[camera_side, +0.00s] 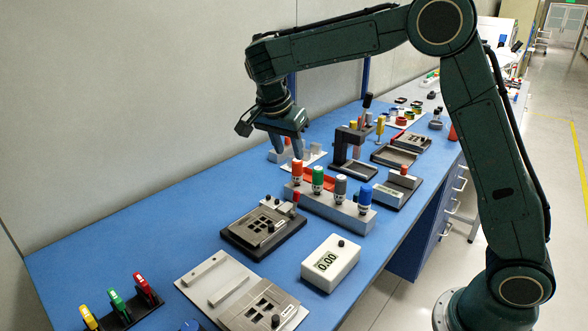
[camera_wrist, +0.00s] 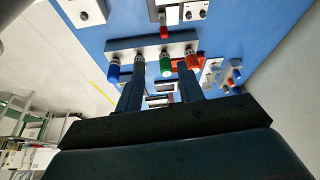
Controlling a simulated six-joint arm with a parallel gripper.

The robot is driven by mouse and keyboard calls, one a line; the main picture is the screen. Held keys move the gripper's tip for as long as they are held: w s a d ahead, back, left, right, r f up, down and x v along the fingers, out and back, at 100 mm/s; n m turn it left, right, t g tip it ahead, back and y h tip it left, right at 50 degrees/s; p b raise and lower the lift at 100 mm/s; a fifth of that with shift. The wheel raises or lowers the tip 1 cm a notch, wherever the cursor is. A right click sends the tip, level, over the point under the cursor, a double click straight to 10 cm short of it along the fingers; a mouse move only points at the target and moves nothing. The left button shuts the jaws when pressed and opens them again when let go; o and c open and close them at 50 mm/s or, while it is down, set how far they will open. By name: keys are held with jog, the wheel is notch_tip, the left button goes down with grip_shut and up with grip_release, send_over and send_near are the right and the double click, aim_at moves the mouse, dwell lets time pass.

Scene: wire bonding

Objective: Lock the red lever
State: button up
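Which red part is the lever is not certain. A small upright red piece (camera_side: 296,197) stands at the back edge of a dark fixture (camera_side: 264,226) with a grey plate; a red piece at the top of the wrist view (camera_wrist: 163,33) looks like the same one. Another red piece (camera_side: 404,168) sits on a grey block on a dark base to the right.
A grey rack (camera_side: 325,204) holds upright red, green, grey and blue handles near my gripper. A white meter (camera_side: 330,262) reads 0.00. A dark stand (camera_side: 125,314) holds yellow, green and red pieces. Blue bench (camera_side: 150,235) is bare at left.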

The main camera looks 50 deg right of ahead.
aim_at(296, 192)
jog(key=shift+w+a+f+m, duration=0.15)
jog(key=shift+w+f+m, duration=0.2)
jog(key=shift+w+f, duration=0.15)
jog(key=shift+w+a+f+m, duration=0.15)
jog(key=shift+w+f+m, duration=0.2)
jog(key=shift+f, duration=0.2)
jog(key=shift+f, duration=0.1)
jog(key=x, duration=1.3)
jog(key=shift+s+d+f, duration=0.2)
jog(key=shift+d+f, duration=0.05)
jog(key=shift+d, duration=0.05)
jog(key=shift+c, duration=0.2)
grip_shut()
